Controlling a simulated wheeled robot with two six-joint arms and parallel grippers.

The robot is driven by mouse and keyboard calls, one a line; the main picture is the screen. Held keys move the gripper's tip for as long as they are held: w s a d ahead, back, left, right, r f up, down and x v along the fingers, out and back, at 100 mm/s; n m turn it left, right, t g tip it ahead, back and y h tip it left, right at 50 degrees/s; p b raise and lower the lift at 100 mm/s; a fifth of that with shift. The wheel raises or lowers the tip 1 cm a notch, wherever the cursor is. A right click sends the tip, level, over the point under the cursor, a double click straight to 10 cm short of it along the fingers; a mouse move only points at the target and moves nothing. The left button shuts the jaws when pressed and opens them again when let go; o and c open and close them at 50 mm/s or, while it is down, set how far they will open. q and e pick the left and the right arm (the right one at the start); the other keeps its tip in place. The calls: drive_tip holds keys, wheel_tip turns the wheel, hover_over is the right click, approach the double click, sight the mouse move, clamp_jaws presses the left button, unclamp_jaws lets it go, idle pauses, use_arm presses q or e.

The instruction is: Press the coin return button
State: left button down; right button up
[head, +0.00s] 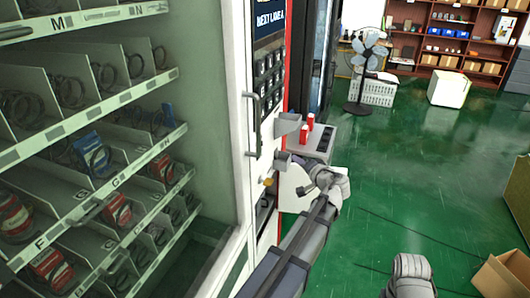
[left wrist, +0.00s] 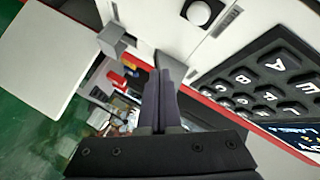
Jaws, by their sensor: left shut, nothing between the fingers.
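The vending machine's control panel (head: 266,130) stands at the centre of the head view. In the left wrist view a round white button (left wrist: 198,12) sits in a dark recess at the top edge; I cannot tell for sure that it is the coin return button. A small gold knob (head: 268,181) shows low on the panel in the head view. My left gripper (head: 304,189) is beside the lower panel. In the left wrist view its fingers (left wrist: 161,92) are shut and empty, apart from the round button.
The black keypad (left wrist: 262,85) is right of the fingers in the left wrist view. A grey block (head: 287,124) and a handle (head: 252,123) stick out from the machine. Green floor is open at right.

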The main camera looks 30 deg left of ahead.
use_arm(q)
drive_tip(key=s+a, duration=0.2)
drive_tip(key=a, duration=0.6)
drive_tip(key=shift+a, duration=0.25)
drive_tip(key=shift+s+a, duration=0.15)
idle(1.9)
drive_tip(key=shift+a, duration=0.25)
drive_tip(key=shift+s+a, duration=0.15)
drive_tip(key=shift+a, duration=0.35)
idle(0.7)
drive_tip(key=shift+d, duration=0.15)
drive_tip(key=shift+w+d, duration=0.2)
drive_tip(key=shift+d, duration=0.55)
drive_tip(key=d, duration=0.2)
drive_tip(key=w+d, duration=0.1)
drive_tip(key=d, duration=0.2)
drive_tip(key=shift+w, duration=0.1)
idle(0.4)
